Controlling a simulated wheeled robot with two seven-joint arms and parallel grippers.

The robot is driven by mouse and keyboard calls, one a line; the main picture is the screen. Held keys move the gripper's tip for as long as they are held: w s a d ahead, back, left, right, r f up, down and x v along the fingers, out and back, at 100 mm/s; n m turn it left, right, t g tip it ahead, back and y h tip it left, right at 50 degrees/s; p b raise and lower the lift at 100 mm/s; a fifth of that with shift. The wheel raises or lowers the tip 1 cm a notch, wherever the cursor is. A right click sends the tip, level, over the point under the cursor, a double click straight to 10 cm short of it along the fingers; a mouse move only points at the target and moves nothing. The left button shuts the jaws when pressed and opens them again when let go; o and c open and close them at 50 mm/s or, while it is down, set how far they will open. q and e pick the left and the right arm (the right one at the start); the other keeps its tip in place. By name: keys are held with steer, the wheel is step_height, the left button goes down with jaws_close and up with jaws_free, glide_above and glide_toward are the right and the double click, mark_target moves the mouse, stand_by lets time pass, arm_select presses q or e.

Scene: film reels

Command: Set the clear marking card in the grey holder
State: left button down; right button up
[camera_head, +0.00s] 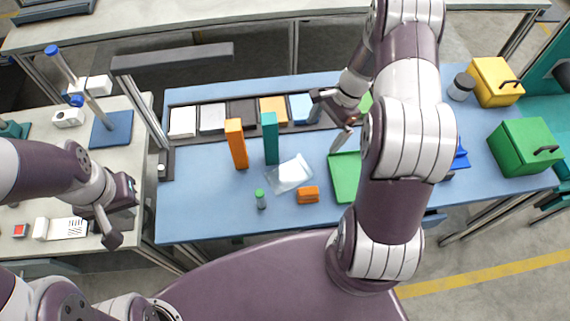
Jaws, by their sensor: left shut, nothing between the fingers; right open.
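A clear see-through piece (290,174), which looks like the clear marking card, lies flat on the blue table mat near its middle. A dark rack at the back of the mat has a row of coloured compartments; the light grey one (212,118) is second from the left. I cannot tell for sure which part is the grey holder. My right gripper (331,118) is open and empty above the right end of the rack, behind and right of the clear piece. My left gripper (112,222) is shut and empty at the left, over the side table, away from the card.
An orange upright block (236,144) and a teal upright block (270,139) stand between the clear piece and the rack. A green-capped bottle (261,200), an orange block (308,195) and a green tray (344,180) are close by. The mat's front left is clear.

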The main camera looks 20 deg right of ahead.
steer(key=p, duration=0.1)
glide_toward(305, 163)
steer(key=x, duration=0.3)
steer(key=shift+s, duration=0.15)
steer(key=shift+f, duration=0.35)
steer(key=p+x, duration=0.1)
steer(key=x, duration=0.3)
steer(key=shift+a, duration=0.25)
steer(key=shift+f, duration=0.45)
steer(key=c, duration=1)
steer(key=shift+r, duration=0.15)
